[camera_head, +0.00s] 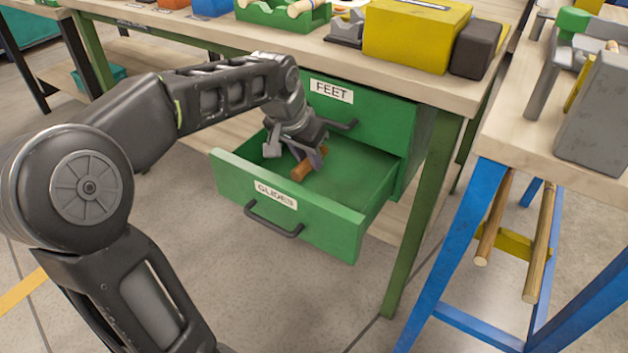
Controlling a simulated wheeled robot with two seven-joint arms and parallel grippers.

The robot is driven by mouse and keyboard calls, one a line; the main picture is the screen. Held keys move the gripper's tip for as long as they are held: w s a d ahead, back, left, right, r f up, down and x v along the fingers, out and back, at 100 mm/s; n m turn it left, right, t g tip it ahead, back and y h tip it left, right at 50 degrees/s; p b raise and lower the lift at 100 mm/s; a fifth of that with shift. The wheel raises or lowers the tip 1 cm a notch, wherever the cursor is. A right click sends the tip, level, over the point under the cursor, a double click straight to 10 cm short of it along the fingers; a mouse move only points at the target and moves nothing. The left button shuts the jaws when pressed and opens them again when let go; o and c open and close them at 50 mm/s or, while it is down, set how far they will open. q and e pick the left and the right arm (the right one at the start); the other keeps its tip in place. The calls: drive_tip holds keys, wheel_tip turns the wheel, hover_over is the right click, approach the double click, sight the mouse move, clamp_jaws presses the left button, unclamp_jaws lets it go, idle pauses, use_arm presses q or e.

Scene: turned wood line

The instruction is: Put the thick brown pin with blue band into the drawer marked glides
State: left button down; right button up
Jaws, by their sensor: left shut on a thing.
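The green drawer marked GLIDES (310,222) is pulled open under the bench, below a closed drawer marked FEET (375,112). My left gripper (308,163) reaches down into the open drawer, near its left side. It is shut on a brown pin (302,172), which shows between and below the fingers. I cannot tell whether the pin touches the drawer floor, and its blue band is not visible. The rest of the drawer floor that shows is bare. My right gripper is not in view.
The bench top (340,65) above carries a green rack (283,14), a yellow box (415,34) and a dark grey block (475,48). A green bench leg (425,215) stands right of the drawer. A blue-legged table (450,260) is farther right. The floor before the drawer is clear.

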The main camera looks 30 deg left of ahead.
sight(312, 189)
use_arm(q)
wheel_tip(312, 189, down, 2)
drive_tip(key=shift+f, duration=0.1)
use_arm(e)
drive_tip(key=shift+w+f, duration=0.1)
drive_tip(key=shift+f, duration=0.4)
